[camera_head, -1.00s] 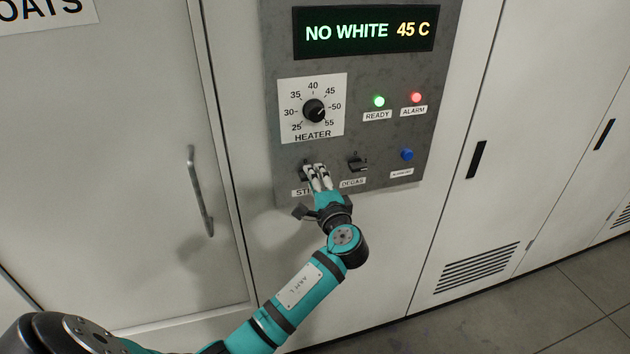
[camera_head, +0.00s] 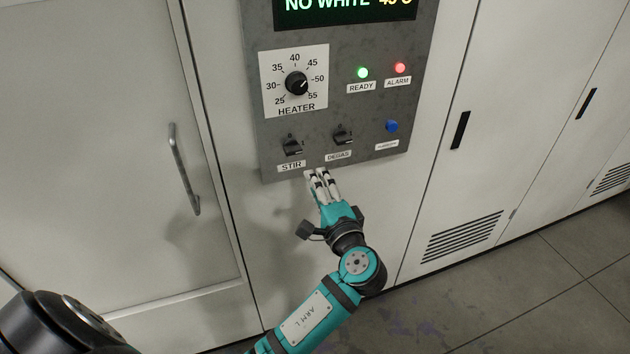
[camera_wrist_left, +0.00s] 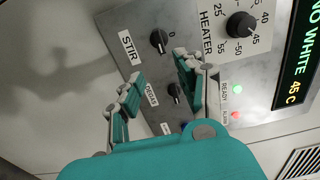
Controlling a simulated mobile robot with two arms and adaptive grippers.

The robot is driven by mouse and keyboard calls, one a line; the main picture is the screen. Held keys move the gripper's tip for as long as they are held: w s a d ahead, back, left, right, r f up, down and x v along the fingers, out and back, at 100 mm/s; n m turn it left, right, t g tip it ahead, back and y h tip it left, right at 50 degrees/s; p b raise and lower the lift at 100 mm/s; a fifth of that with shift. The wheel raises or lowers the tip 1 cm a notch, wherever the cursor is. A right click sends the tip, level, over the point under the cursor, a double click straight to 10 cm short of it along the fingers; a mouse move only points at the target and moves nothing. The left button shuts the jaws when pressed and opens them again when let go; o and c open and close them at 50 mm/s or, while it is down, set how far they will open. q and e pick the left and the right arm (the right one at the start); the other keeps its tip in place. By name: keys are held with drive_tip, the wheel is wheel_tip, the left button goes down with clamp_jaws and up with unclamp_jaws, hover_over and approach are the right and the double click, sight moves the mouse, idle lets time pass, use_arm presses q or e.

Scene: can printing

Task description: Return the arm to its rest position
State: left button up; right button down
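My left arm (camera_head: 312,318), teal and black and marked ARM L, reaches up from the bottom of the head view. Its gripper (camera_head: 319,178) is just below the STIR and DEGAS labels, at the lower edge of the grey control panel (camera_head: 400,110). In the left wrist view the gripper (camera_wrist_left: 160,82) has its two fingers apart, with nothing between them. The STIR switch (camera_head: 292,146) and the DEGAS switch (camera_head: 343,136) are both clear of the fingers in the head view. My right gripper is not in view.
The panel also carries the heater knob (camera_head: 297,83), a lit green READY lamp (camera_head: 362,72), a lit red ALARM lamp (camera_head: 400,68) and a blue button (camera_head: 392,126). A door handle (camera_head: 184,170) sticks out at left. Grey floor (camera_head: 500,290) is clear at lower right.

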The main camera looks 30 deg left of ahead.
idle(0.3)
use_arm(q)
wheel_tip(320, 180, down, 24)
drive_tip(key=d+m+g+h+b, duration=0.1)
drive_tip(key=d+m+h+b, duration=0.15)
drive_tip(key=h, duration=0.35)
drive_tip(key=s+d+f+g+h, duration=0.1)
drive_tip(key=s+f+h, duration=0.15)
drive_tip(key=f, duration=0.65)
drive_tip(key=s+d+f+g+h, duration=0.15)
drive_tip(key=s+f, duration=0.25)
drive_tip(key=f, duration=0.5)
drive_tip(key=s+f+n+g+h+b, duration=0.2)
drive_tip(key=s+f+n+g+b, duration=0.15)
drive_tip(key=s+f, duration=1.45)
drive_tip(key=s+f+n+g+h, duration=0.1)
drive_tip(key=s+f, duration=0.3)
drive_tip(key=s, duration=0.6)
drive_tip(key=s+a+f+n+g, duration=0.1)
drive_tip(key=s+f+n+g, duration=0.1)
drive_tip(key=s, duration=0.9)
wheel_tip(320, 180, down, 2)
drive_tip(key=shift+a+f+n+g+h, duration=0.15)
drive_tip(key=shift+n+g+h, duration=0.2)
drive_tip(key=shift+n, duration=0.55)
drive_tip(key=shift+w, duration=0.1)
